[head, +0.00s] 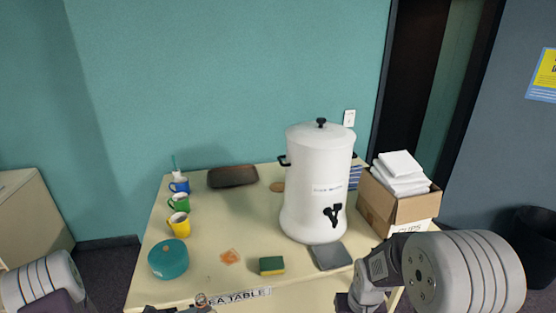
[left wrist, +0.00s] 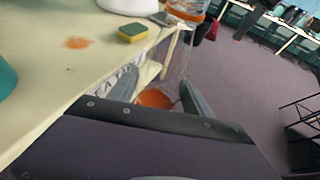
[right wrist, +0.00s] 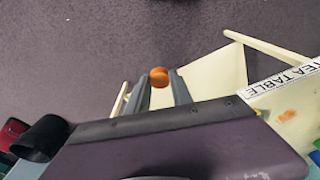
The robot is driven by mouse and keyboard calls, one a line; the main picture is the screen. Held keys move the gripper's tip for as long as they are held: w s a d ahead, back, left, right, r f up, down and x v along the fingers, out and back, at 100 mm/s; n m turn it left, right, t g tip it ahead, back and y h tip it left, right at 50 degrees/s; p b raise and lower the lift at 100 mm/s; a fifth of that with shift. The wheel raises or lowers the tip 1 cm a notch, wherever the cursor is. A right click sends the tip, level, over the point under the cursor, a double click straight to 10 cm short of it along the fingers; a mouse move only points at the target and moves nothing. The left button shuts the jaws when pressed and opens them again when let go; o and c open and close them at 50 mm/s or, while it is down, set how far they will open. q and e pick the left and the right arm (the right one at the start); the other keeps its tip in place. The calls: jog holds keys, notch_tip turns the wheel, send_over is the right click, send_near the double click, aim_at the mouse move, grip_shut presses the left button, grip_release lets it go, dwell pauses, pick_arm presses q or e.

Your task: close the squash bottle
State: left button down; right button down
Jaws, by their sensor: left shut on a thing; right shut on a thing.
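The clear squash bottle with orange squash low in it (left wrist: 155,98) is between the fingers of my left gripper (left wrist: 162,92), shut on it in front of the table's edge. Its top seems to show at the bottom edge of the head view (head: 201,299). A small round orange cap (right wrist: 159,77) is at the fingertips of my right gripper (right wrist: 161,88), shut on it over the floor, beside the table. In the left wrist view, I cannot tell whether the orange band at the top edge belongs to the bottle. The bottle is not clear in the right wrist view.
The tea table (head: 205,250) holds a white urn (head: 313,200), a green and yellow sponge (head: 271,265), a grey tray (head: 331,257), an orange spill (head: 230,257), a teal tin (head: 168,259), several mugs, and a cardboard box (head: 393,205). The table's front middle is mostly clear.

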pick_arm(q)
jog(key=shift+s+d, duration=0.2)
jog(key=shift+s, duration=0.45)
pick_arm(e)
jog(key=shift+s+a, duration=0.15)
jog(key=shift+s, duration=0.1)
pick_arm(q)
jog(key=shift+w+g, duration=0.15)
jog(key=shift+g, duration=0.15)
pick_arm(e)
jog(key=shift+w, duration=0.15)
pick_arm(q)
jog(key=shift+d+m+h, duration=0.3)
jog(key=shift+d+m, duration=0.1)
jog(key=shift+d, duration=0.05)
jog(key=w+d+f+m+g+h, duration=0.1)
jog(key=d+m+g+h, duration=0.1)
jog(key=d+m+g, duration=0.5)
jog(key=d+g, duration=0.1)
jog(key=d, duration=0.5)
jog(key=shift+w+d+f+m+g, duration=0.3)
jog(key=shift+d+f+g, duration=0.05)
jog(key=shift+g, duration=0.05)
